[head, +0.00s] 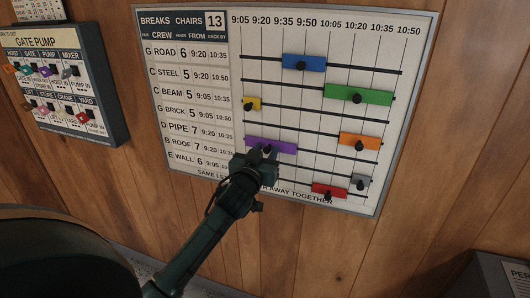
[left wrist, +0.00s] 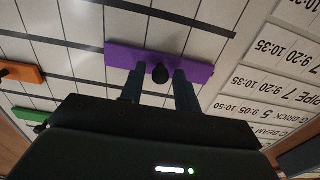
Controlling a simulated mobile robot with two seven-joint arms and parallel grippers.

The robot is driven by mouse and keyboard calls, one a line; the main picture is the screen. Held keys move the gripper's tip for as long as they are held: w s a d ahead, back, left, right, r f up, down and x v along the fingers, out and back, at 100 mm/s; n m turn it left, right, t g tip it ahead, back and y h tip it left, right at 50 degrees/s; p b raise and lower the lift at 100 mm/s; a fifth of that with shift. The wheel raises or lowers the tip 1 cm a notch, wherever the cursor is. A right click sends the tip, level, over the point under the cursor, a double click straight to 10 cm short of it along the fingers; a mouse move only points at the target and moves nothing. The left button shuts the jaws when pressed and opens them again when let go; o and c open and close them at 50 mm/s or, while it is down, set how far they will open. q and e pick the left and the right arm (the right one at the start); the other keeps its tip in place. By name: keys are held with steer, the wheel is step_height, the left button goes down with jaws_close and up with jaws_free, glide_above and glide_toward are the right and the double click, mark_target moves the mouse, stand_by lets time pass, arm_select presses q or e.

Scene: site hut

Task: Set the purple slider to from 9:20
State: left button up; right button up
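The purple slider (head: 282,147) is a flat bar with a black knob on a rail in the lower part of the break board (head: 225,190). Its left end lies near the grid's left edge, roughly under 9:05; its right end reaches about the 9:35–9:50 columns. My left gripper (head: 262,151) is at its knob. In the left wrist view, the purple slider (left wrist: 120,55) appears with its black knob (left wrist: 160,73) between my two open fingers (left wrist: 159,87), with a visible gap on each side. My right gripper is not in view.
Blue (head: 293,62), green (head: 376,97), yellow (head: 255,104), orange (head: 372,141), red (head: 321,188) and grey (head: 364,181) sliders sit on other rails. The gate pump panel (head: 122,120) hangs to the left. A dark box (head: 490,275) stands at lower right.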

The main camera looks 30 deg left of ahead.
mark_target(288, 148)
arm_select(q)
jaws_close()
steer(key=d, duration=0.2)
steer(key=w+d, duration=0.1)
steer(key=d, duration=0.1)
steer(key=shift+f+b, duration=0.1)
steer(key=shift+b, duration=0.3)
steer(key=shift+w+d, duration=0.1)
steer(key=shift+d, duration=0.4)
steer(key=shift+a, duration=0.1)
steer(key=shift+o, duration=1)
jaws_free()
